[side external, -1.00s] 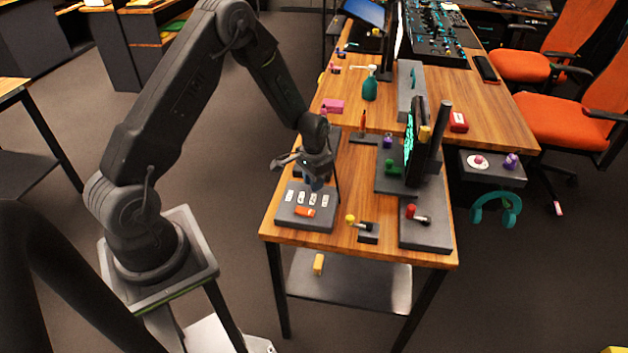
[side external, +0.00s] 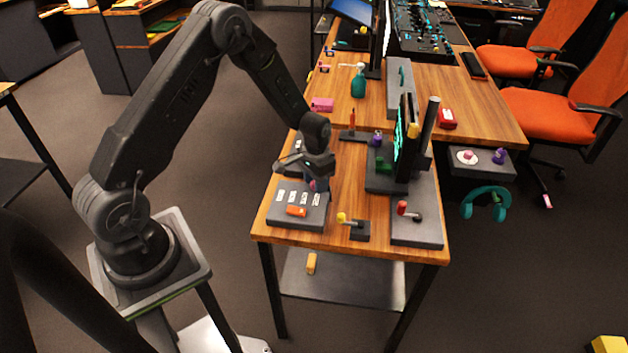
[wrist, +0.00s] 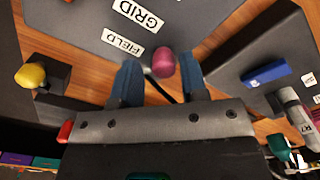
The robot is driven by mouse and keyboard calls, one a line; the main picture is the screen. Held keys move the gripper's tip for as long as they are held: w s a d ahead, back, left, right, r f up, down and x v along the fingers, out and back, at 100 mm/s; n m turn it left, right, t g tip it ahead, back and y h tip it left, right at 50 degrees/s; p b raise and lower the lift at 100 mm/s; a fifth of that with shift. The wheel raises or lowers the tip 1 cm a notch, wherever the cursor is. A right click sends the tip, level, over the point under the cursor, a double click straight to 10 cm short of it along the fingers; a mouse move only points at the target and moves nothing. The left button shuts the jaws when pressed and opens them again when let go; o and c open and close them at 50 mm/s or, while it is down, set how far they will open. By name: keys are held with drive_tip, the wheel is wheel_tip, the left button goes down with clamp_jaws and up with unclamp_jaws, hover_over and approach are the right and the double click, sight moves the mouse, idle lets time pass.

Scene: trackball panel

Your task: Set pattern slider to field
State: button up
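The grey pattern panel (side external: 283,216) lies at the near left of the desk, with a row of white labels. In the wrist view the FIELD label (wrist: 123,42) and the GRID label (wrist: 138,13) are readable. A pink slider knob (wrist: 163,63) stands near the FIELD label; it also shows at the panel's far right edge in the side view (side external: 313,186). My gripper (wrist: 160,80) is open, its two blue fingers on either side of the knob, with small gaps seeming to show. My gripper (side external: 315,181) is low over the panel's far edge.
An orange block (side external: 296,211) sits on the panel. A yellow-knobbed lever (side external: 342,217) and a red-knobbed lever (side external: 402,207) stand to the right. A monitor (side external: 402,140) rises behind them. Bare wood lies between the panel and the monitor's base.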

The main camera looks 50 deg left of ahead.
drive_tip(key=shift+o, duration=0.6)
drive_tip(key=shift+r, duration=0.1)
wheel_tip(320, 180, up, 14)
drive_tip(key=shift+f, duration=0.2)
drive_tip(key=shift+s, duration=0.1)
drive_tip(key=s+d+r+t, duration=0.1)
drive_tip(key=s+d+r, duration=0.35)
drive_tip(key=r, duration=0.25)
drive_tip(key=s+d+r+t, duration=0.2)
drive_tip(key=s+d+r, duration=0.1)
drive_tip(key=s+r, duration=0.3)
drive_tip(key=s+d+r+t, duration=0.1)
drive_tip(key=s+d+r, duration=0.1)
drive_tip(key=s, duration=0.4)
drive_tip(key=s+d+r+t, duration=0.1)
drive_tip(key=s+d+r, duration=0.2)
drive_tip(key=s, duration=0.4)
drive_tip(key=shift+t, duration=0.3)
